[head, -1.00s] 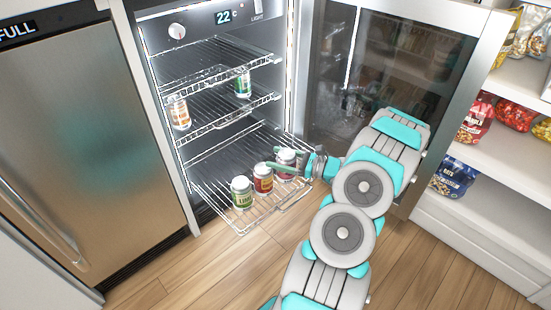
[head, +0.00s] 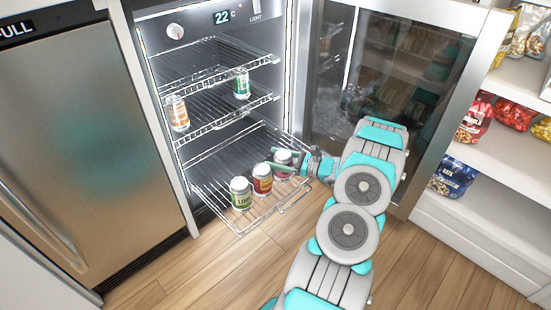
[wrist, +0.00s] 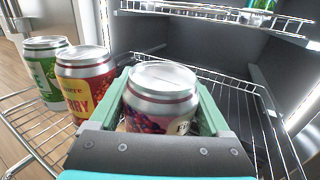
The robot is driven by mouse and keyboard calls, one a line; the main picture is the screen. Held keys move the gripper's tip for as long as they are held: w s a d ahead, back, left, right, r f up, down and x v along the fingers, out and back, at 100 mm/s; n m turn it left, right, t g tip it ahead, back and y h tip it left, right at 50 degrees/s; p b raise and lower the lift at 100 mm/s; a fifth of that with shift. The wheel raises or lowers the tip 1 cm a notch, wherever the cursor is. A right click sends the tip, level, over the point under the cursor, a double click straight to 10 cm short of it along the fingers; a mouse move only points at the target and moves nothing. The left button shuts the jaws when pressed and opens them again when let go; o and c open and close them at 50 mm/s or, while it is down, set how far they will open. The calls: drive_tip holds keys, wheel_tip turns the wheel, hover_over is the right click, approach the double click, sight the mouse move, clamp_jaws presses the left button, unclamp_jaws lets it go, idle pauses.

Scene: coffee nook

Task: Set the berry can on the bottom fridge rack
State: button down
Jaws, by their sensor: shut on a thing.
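A can with dark berries on a pale pink label, apparently the berry can (wrist: 162,100), is between the jaws of my gripper (wrist: 165,115), which is shut on it. In the head view the held can (head: 282,160) is at the right end of a row over the pulled-out bottom fridge rack (head: 225,172), with my gripper (head: 291,163) reaching in from the right. The can looks upright. I cannot tell whether its base touches the rack wires, as the gripper hides it in the wrist view.
A red can (head: 262,178) and a green can (head: 240,193) stand on the same rack, left of the held can. An orange-labelled can (head: 178,113) and another green can (head: 241,84) are on the middle rack (head: 215,108). The open fridge door (head: 390,90) is to the right. The bottom rack's rear is clear.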

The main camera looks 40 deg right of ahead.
unclamp_jaws()
drive_tip(key=v, duration=1.2)
drive_tip(key=shift+p, duration=0.35)
